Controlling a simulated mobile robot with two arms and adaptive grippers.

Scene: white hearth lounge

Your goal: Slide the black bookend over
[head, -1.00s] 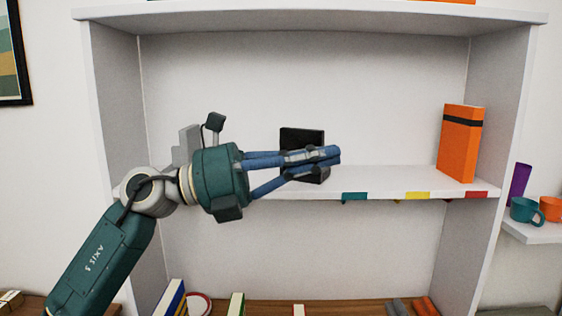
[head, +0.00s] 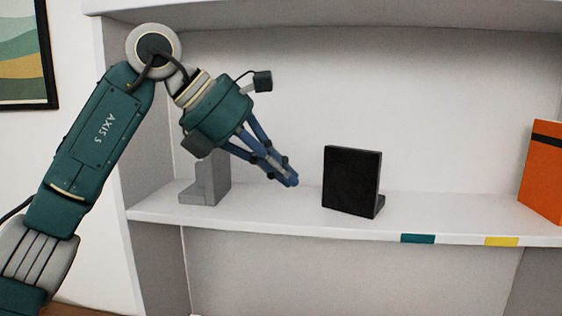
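The black bookend (head: 352,180) stands upright on the white shelf (head: 290,217), right of centre in the head view. My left gripper (head: 291,181) points down and to the right, to the left of the bookend, with a gap between them. Its blue fingers come together at the tips and hold nothing that I can see. My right gripper is not in view.
A grey bookend (head: 207,182) stands on the shelf at the left, partly behind my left gripper. An orange book (head: 543,172) stands at the right edge. Teal (head: 418,239) and yellow (head: 501,242) markers sit on the shelf's front edge. The shelf between black bookend and orange book is clear.

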